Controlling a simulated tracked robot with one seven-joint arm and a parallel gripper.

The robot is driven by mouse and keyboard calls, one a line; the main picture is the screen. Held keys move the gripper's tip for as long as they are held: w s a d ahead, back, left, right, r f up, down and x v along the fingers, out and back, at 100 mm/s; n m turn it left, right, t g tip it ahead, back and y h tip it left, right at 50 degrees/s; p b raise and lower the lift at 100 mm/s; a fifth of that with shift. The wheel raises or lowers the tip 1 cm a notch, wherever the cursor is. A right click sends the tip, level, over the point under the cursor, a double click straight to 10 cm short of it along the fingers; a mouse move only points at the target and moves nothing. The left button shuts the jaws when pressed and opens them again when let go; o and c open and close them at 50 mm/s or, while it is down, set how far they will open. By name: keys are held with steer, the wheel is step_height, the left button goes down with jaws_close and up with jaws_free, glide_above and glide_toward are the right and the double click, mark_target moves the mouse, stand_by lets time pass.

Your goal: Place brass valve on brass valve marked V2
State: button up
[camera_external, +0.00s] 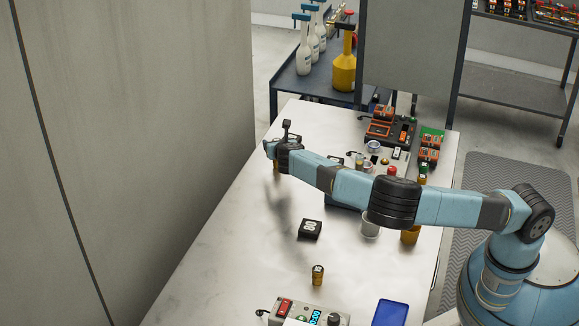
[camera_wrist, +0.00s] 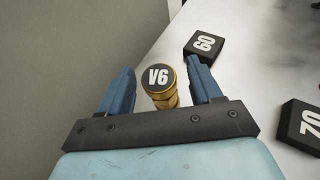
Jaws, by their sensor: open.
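A brass valve with a black top marked V6 (camera_wrist: 160,82) stands between the two blue fingers of my gripper (camera_wrist: 160,66) in the wrist view. The fingers are apart, with a gap at each side of the valve. In the external view my gripper (camera_external: 271,151) is over the table's far left edge, with part of that brass valve (camera_external: 276,167) showing below it. Another brass valve (camera_external: 317,275) with a dark top stands upright near the table's front. Its marking is too small to read, and I cannot make out a V2 mark.
Black blocks marked 60 (camera_wrist: 205,44) and 70 (camera_wrist: 303,124) lie right of my gripper. A black block (camera_external: 310,229) lies mid-table. A control box (camera_external: 305,314) and blue tray (camera_external: 391,313) are at the front. Cups and devices crowd the right side; a wall (camera_external: 130,150) stands left.

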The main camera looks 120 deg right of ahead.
steer(key=s+a+r+m+t+y, duration=0.2)
steer(key=a+r+m+y, duration=0.2)
steer(key=a, duration=1)
steer(key=s+a+r+m+t+y, duration=0.1)
steer(key=s+a+r+m+y, duration=0.2)
steer(key=a, duration=1.2)
steer(key=s+a+r+m+t+y, duration=0.15)
steer(key=a+r+m+y, duration=0.3)
steer(key=a, duration=0.95)
steer(key=s+a+r+m+t+y, duration=0.1)
steer(key=s+a+r, duration=0.4)
steer(key=s+a, duration=0.5)
steer(key=s+a+r+m+t, duration=0.2)
steer(key=s+a+r, duration=0.3)
steer(key=s+a, duration=0.5)
steer(key=a+m, duration=0.1)
steer(key=a, duration=0.3)
steer(key=shift+a+r+t+y, duration=0.25)
steer(key=shift+a+t+y, duration=0.1)
steer(key=shift+o, duration=0.4)
